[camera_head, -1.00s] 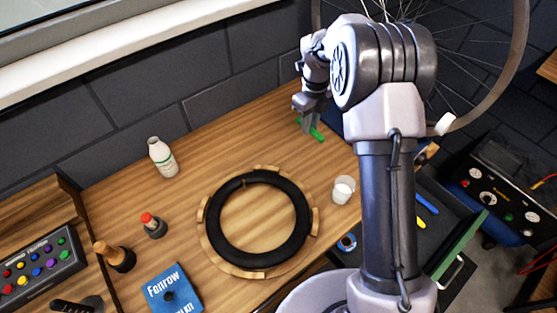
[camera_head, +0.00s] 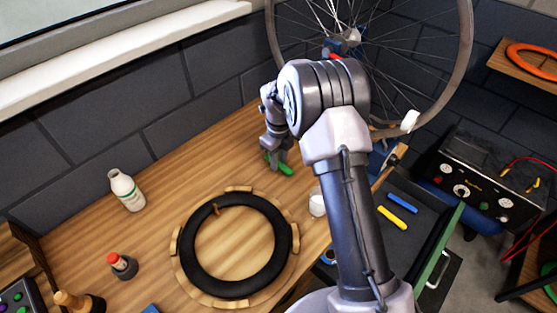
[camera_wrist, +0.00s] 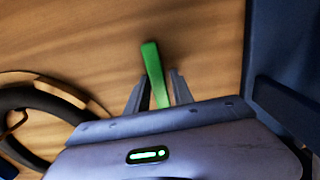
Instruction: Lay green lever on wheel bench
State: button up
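The green lever (camera_head: 279,164) lies on the wooden bench (camera_head: 215,165), toward its far right side below the mounted wheel. My gripper (camera_head: 276,158) is at the lever, pointing down. In the wrist view the green lever (camera_wrist: 153,68) runs between the two fingers of my gripper (camera_wrist: 160,76). The fingers stand apart with a slim gap beside the lever, so the gripper looks open. The lever's near end is hidden by the gripper body. I cannot tell whether a finger touches it.
A black tyre (camera_head: 192,255) on a round wooden stand is left of my arm. A white bottle (camera_head: 126,190), a red-capped bottle (camera_head: 122,266) and a white cup (camera_head: 317,203) stand on the bench. A dark tray (camera_head: 421,207) at right holds yellow and blue levers.

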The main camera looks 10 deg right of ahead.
jog(key=shift+s+a+f, duration=0.15)
jog(key=shift+s+f, duration=0.05)
jog(key=shift+r, duration=0.15)
jog(key=s+a+r+n+t+p, duration=0.15)
jog(key=s+r+n, duration=0.25)
jog(key=r, duration=0.9)
jog(key=s+r+n+t+p, duration=0.15)
jog(key=s+r+n, duration=0.25)
jog(key=r, duration=0.9)
jog(key=s+a+r+n+t+y, duration=0.1)
jog(key=s+r+n, duration=0.1)
jog(key=s+n, duration=0.6)
jog(key=s+a+r+n+t+y, duration=0.1)
jog(key=s+r+n, duration=0.2)
jog(key=s+n, duration=0.5)
jog(key=s, duration=0.8)
jog(key=shift+a+n+t+p, duration=0.2)
jog(key=shift+n+t+p, duration=0.2)
